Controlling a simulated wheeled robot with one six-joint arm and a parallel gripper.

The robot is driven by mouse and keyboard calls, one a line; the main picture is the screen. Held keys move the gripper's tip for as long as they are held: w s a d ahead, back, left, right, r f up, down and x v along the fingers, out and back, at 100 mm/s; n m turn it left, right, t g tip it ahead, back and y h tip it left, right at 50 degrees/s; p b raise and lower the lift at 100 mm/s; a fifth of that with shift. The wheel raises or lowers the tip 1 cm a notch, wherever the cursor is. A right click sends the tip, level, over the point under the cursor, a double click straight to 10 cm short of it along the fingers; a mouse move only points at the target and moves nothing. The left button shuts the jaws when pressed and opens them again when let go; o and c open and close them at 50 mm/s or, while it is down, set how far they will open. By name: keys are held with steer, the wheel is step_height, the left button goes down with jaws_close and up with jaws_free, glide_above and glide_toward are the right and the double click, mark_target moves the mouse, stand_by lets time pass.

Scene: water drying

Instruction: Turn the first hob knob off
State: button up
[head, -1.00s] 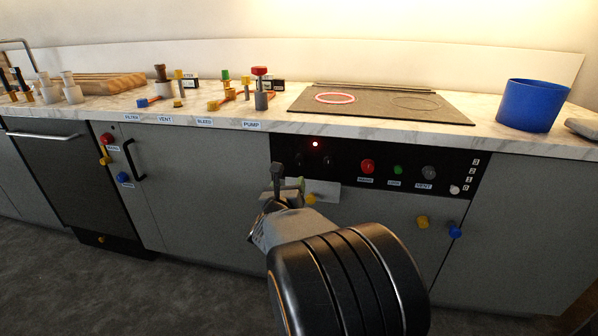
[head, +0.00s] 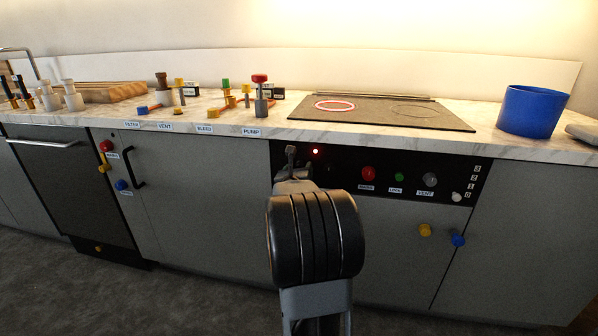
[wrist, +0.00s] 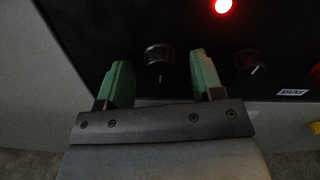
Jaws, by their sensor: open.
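The first hob knob (wrist: 160,62) is a black dial with a pale pointer mark on the black control panel (head: 440,170). In the wrist view it lies between the two green fingertips of my gripper (wrist: 157,80), with a visible gap on each side. My gripper is open. A second black knob (wrist: 249,66) sits to the right, outside the fingers. A red light (wrist: 222,6) glows above the knobs. On the cooktop (head: 380,112), the left ring (head: 335,105) glows red. In the head view my gripper (head: 291,160) is at the panel's left end and hides the first knob.
Red (head: 368,173), green (head: 399,177) and grey (head: 430,179) knobs line the panel to the right. Yellow (head: 425,230) and blue (head: 458,239) knobs are on the cabinet below. A blue pot (head: 531,111) and several coloured valves (head: 243,92) stand on the counter.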

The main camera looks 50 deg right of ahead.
steer(key=shift+c, duration=0.2)
steer(key=c, duration=0.9)
